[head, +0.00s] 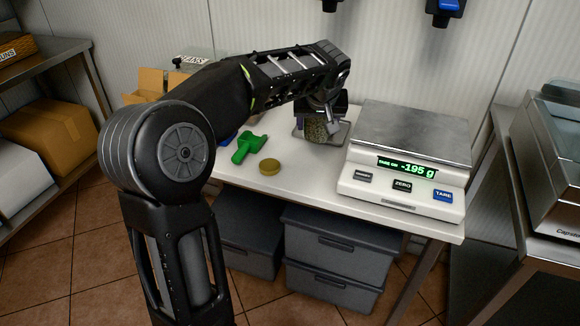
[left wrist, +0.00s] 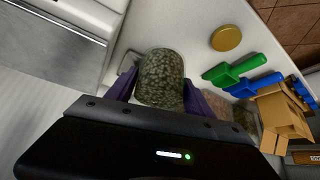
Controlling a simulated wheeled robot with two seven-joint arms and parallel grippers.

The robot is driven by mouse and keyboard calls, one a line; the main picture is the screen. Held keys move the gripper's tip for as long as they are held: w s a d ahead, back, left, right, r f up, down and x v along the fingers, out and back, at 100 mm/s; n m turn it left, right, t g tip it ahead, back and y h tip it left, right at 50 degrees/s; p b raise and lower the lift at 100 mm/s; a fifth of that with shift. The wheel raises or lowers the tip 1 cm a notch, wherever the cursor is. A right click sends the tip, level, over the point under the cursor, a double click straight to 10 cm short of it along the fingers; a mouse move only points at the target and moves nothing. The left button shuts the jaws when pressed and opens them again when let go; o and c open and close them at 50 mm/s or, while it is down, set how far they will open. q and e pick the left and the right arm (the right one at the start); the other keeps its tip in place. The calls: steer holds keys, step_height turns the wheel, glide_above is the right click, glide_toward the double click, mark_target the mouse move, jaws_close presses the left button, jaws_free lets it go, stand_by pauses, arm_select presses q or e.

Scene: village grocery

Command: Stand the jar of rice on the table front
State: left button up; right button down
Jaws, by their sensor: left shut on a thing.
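My left gripper (head: 322,112) reaches over the table (head: 310,170) and points down. It is shut on a clear jar (head: 317,132) of greenish-brown grains. In the left wrist view, the jar (left wrist: 160,78) sits between the purple fingers (left wrist: 158,98), with no lid seen on it. Its lower end is at or just above a small grey plate (head: 338,134) left of the scale; I cannot tell whether it touches. I cannot confirm that the grains are rice. My right gripper is not in view.
A scale (head: 412,150) reading -195 g fills the table's right side. A round gold lid (head: 269,167) and a green tool (head: 248,148) lie at the front left. Cardboard boxes (left wrist: 285,118) and further containers stand beyond. The table front between lid and scale is clear.

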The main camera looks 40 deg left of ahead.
mark_target(316, 139)
arm_select(q)
steer(key=shift+f+b, duration=0.4)
steer(key=shift+f, duration=2.05)
steer(key=shift+f+b, duration=0.35)
steer(key=shift+f, duration=2.15)
steer(key=shift+f, duration=0.1)
steer(key=shift+f+b, duration=0.1)
steer(key=shift+b, duration=0.2)
steer(key=o, duration=1.8)
